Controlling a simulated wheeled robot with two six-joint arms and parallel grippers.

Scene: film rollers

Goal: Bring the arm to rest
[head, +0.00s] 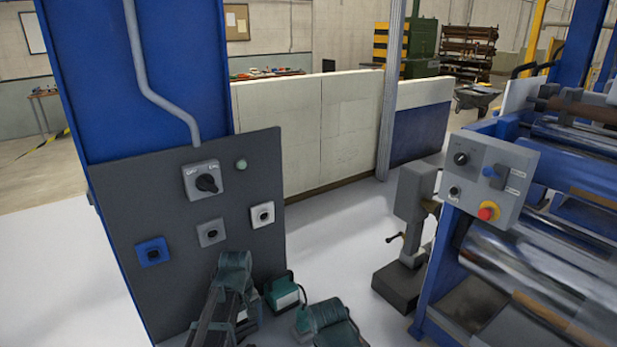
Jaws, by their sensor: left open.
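My left arm (228,300) comes in at the bottom of the head view, dark grey and teal, folded low in front of the control panel. My left gripper (286,293) is a small teal and grey part at the low middle, just right of the panel's lower edge. It is open, and I see nothing held in it. It looks apart from the panel's switches. Its fingers show small and partly hidden. My right gripper is not in view.
A dark grey panel (110,212) on a blue column has a rotary switch (202,181), a green lamp (241,164) and several knobs. At right, the roller machine (560,265) carries a control box (489,178) with a red button (488,211). A grey stand (410,240) is beside it.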

